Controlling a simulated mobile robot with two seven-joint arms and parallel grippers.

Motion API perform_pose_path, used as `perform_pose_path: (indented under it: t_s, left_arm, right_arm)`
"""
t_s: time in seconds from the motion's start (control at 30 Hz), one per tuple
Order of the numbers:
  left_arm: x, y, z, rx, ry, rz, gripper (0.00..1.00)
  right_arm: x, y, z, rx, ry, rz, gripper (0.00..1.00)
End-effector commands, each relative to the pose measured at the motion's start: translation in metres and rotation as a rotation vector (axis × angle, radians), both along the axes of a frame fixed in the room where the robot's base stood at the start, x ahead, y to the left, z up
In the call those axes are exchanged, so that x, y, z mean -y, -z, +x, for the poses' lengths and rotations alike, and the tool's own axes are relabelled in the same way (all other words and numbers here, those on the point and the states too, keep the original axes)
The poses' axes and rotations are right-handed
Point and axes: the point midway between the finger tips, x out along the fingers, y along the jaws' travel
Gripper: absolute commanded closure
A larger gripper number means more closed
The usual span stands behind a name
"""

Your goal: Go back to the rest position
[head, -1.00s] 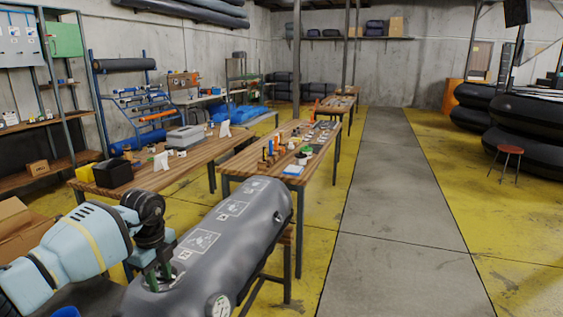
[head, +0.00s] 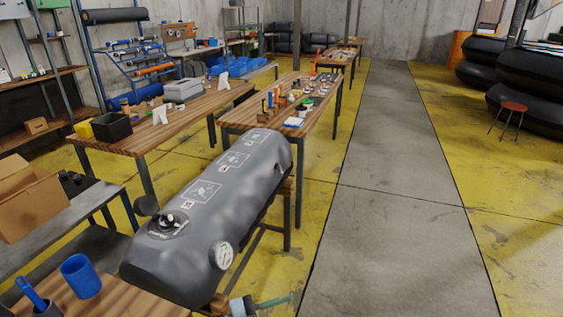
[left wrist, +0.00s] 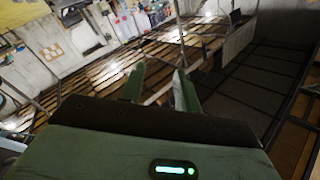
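My left gripper (left wrist: 159,82) shows in the left wrist view with its two green fingers apart and nothing between them. No gripper is at the valve.
A wooden bench with a blue cup (head: 80,276) is at the near left, beside a cardboard box (head: 30,200). Benches with small parts stand beyond. The grey walkway (head: 385,200) is clear.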

Motion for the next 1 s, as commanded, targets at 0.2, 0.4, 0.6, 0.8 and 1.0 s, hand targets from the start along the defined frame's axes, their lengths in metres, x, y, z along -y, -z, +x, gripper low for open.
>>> perform_pose_path:
  t_s: [0.2, 0.4, 0.6, 0.8, 1.0]
  left_arm:
    - [-0.037, 0.026, -0.021, -0.162, -0.363, -0.155, 0.67]
    - [-0.092, 0.075, -0.056, -0.378, -0.69, -0.157, 0.67]
    - [-0.15, 0.134, -0.125, -0.648, -0.953, -0.056, 0.67]
    - [-0.19, 0.175, -0.206, -0.897, -1.096, 0.081, 0.67]
    - [-0.206, 0.188, -0.249, -1.016, -1.136, 0.154, 0.67]
  right_arm:
    - [0.002, 0.001, -0.001, -0.001, -0.006, -0.007, 0.64]
    - [0.002, 0.001, -0.001, -0.002, -0.006, -0.006, 0.64]
    - [0.001, 0.001, 0.0, -0.001, -0.002, -0.002, 0.64]
    - [0.0, 0.0, 0.0, -0.001, 0.003, 0.001, 0.64]
    - [-0.001, 0.0, 0.0, -0.002, 0.004, 0.003, 0.64]
